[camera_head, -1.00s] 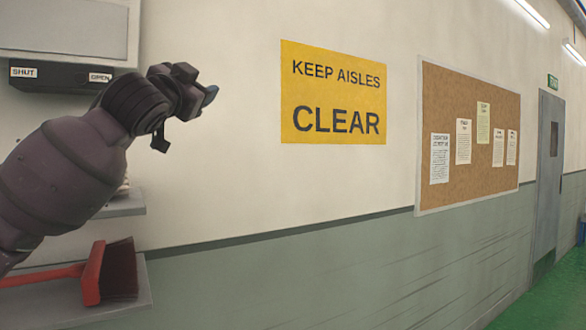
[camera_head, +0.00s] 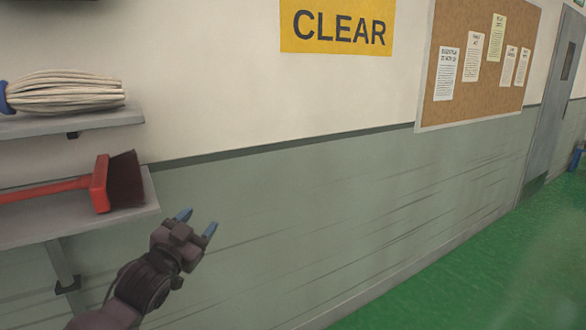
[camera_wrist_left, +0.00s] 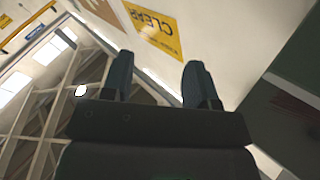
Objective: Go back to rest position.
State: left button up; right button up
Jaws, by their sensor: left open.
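My left gripper (camera_head: 197,224) is low in the head view, in front of the green lower wall and just right of the lower shelf's end. Its two blue-tipped fingers are apart with nothing between them. In the left wrist view the same gripper (camera_wrist_left: 160,78) shows two dark fingers spread, with only wall and ceiling beyond them. My right gripper is in neither view.
A red brush (camera_head: 100,184) lies on the lower shelf (camera_head: 75,222), and a mop head (camera_head: 65,92) lies on the upper shelf (camera_head: 75,124). A cork board (camera_head: 482,60) and grey door (camera_head: 550,100) are along the wall. The green floor (camera_head: 470,270) at lower right is clear.

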pick_arm(q)
jog(key=s+a+f+n+g+y, duration=0.2)
jog(key=s+f, duration=0.5)
jog(key=f, duration=0.4)
jog(key=s+a+f+n+g+y, duration=0.1)
jog(key=s+a+f+n+y, duration=0.15)
jog(key=s+f, duration=0.65)
jog(key=s+a+f+n+g+y, duration=0.1)
jog(key=s+a+f+n+g, duration=0.2)
jog(key=s+f, duration=1.2)
jog(key=shift+s+a+f+g, duration=0.2)
jog(key=shift+f+g, duration=0.2)
jog(key=shift+g, duration=0.2)
jog(key=shift+d+y, duration=0.1)
jog(key=shift+y, duration=0.15)
